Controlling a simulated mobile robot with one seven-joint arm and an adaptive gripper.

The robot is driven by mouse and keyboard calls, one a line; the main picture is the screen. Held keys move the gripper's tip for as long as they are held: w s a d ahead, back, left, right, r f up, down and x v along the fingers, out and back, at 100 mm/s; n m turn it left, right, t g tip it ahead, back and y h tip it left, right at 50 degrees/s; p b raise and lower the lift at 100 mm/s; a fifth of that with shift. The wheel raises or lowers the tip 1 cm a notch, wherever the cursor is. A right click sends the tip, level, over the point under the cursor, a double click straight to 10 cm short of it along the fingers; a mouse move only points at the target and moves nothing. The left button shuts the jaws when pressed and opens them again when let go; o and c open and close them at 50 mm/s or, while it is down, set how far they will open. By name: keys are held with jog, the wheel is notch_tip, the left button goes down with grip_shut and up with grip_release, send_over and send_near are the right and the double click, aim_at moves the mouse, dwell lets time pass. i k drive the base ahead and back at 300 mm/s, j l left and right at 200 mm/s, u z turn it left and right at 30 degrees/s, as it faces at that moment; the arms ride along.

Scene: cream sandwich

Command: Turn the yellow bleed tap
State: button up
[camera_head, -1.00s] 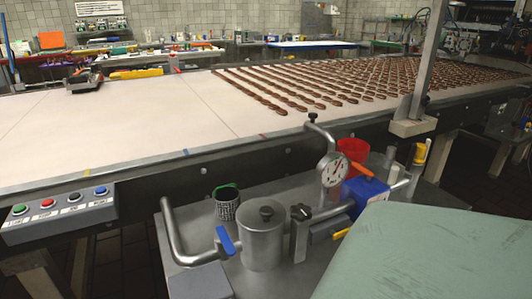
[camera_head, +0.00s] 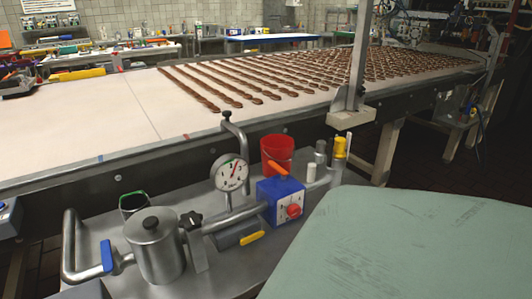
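A small yellow lever (camera_head: 251,238), which looks like the bleed tap, sticks out at the end of a grey cylinder (camera_head: 232,236) in the lower middle of the head view. It lies just below and left of a blue box (camera_head: 280,199) with a red dial on its front and an orange handle on top. A second yellow part, an upright yellow-topped post (camera_head: 340,148), stands further right, so which yellow part is meant is not fully certain. A round pressure gauge (camera_head: 230,172) stands above the pipe. My gripper is not in view.
A metal pot (camera_head: 154,246), a blue-handled valve (camera_head: 107,254), a dark cup (camera_head: 133,203) and a red bucket (camera_head: 278,153) crowd the metal bench (camera_head: 205,276). A conveyor (camera_head: 110,108) with rows of chocolate pieces runs behind. A vertical post (camera_head: 359,60) stands at its edge.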

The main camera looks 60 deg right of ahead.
aim_at(244, 241)
jog(key=l+z, duration=0.1)
jog(key=z, duration=1.4)
jog(key=k+j+z, duration=0.1)
jog(key=k, duration=0.65)
